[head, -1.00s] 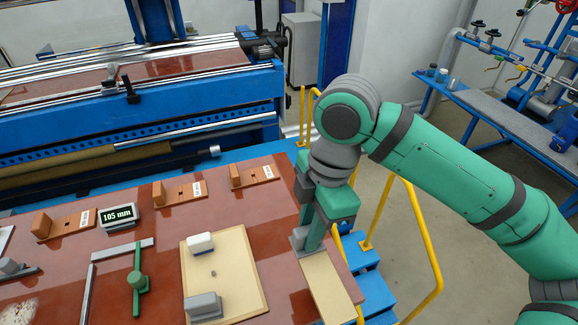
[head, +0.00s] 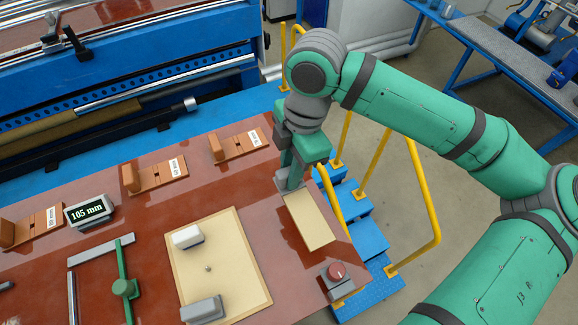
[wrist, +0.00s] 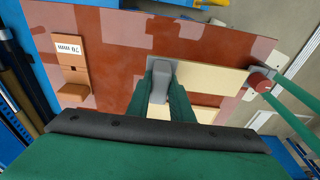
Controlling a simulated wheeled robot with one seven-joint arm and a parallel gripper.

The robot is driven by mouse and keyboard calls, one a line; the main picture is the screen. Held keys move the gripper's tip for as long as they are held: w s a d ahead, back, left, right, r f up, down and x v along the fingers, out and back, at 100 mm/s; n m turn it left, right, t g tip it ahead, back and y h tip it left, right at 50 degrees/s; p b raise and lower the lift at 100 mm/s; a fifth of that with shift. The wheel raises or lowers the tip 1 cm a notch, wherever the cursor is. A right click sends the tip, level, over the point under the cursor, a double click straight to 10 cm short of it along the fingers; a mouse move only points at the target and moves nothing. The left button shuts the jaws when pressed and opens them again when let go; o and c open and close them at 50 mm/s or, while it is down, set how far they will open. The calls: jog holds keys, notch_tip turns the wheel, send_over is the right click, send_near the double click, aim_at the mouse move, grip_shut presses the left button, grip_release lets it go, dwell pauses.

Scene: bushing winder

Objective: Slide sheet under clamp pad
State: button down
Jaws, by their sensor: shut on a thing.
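My gripper (head: 290,183) is low over the far right part of the red-brown table, its green fingers shut on a grey upright block. The block (wrist: 179,98) stands at the end of a cream strip-like sheet (head: 310,220). In the wrist view the sheet (wrist: 212,79) runs right from the block. The fingers hide part of that end; I cannot tell whether block and sheet are joined. A green bar with a round knob (head: 124,288) lies across a grey square at left, apart from the sheet. I cannot tell which part is the clamp pad.
A larger cream board (head: 222,255) carries a white block (head: 188,237) and a grey block (head: 203,309). Orange brackets (head: 240,145) line the far edge, beside a 105 mm display (head: 90,211). A red button (head: 336,272) sits near the right edge; yellow rails stand beyond it.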

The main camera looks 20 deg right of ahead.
aim_at(304, 213)
jog(key=shift+d+f, duration=0.1)
jog(key=shift+f, duration=3.6)
jog(key=shift+s+d+f, duration=0.1)
jog(key=shift+s+d, duration=0.1)
jog(key=shift+s, duration=0.85)
jog(key=shift+s+d+r, duration=0.1)
jog(key=shift+s+d, duration=0.1)
jog(key=shift+s, duration=0.9)
jog(key=shift+s+d+f, duration=0.1)
jog(key=shift+s+d, duration=0.1)
jog(key=shift+s, duration=0.85)
jog(key=shift+f, duration=0.2)
jog(key=c, duration=1.5)
grip_release()
